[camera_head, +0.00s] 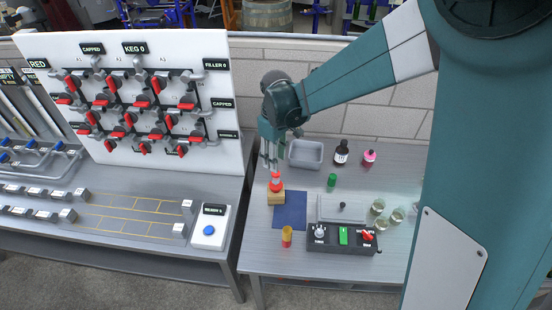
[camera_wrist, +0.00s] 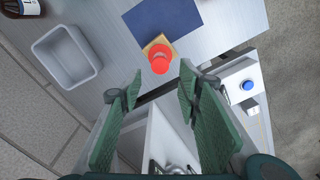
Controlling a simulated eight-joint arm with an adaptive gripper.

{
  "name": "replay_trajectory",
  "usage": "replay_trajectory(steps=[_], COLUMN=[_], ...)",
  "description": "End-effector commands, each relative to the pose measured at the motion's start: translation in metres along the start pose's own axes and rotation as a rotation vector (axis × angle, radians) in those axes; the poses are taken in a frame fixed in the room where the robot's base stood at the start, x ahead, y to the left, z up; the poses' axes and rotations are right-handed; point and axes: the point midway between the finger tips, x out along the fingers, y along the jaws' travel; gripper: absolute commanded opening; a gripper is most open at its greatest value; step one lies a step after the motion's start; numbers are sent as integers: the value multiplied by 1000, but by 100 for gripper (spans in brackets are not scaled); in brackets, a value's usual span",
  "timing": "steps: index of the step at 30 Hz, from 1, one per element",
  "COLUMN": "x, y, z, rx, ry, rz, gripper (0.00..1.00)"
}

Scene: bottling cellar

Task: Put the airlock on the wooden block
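The red airlock (camera_head: 275,182) stands upright on the tan wooden block (camera_head: 276,197), on the grey table. In the wrist view the airlock (camera_wrist: 160,58) is seen from above and covers part of the wooden block (camera_wrist: 152,42). My gripper (camera_head: 270,164) is just above the airlock in the head view, fingers pointing down. In the wrist view my gripper (camera_wrist: 160,88) has its green fingers spread with nothing between them, and the airlock shows beyond the fingertips, apart from them.
A blue mat (camera_head: 290,211) lies beside the block. A grey tray (camera_head: 306,154), a dark bottle (camera_head: 341,152), a pink bottle (camera_head: 369,158) and a green cap (camera_head: 332,180) stand behind. A control box (camera_head: 341,238), glass jars (camera_head: 397,215) and an orange-yellow cup (camera_head: 287,237) are nearer the front.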

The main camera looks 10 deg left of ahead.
Motion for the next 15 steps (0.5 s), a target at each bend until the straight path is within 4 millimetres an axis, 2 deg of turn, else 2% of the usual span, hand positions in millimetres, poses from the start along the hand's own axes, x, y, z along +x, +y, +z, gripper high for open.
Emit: replay_trajectory(steps=[15], x=[-6], y=[1], z=[6], rx=[14], ry=[7], rz=[5], gripper=[34])
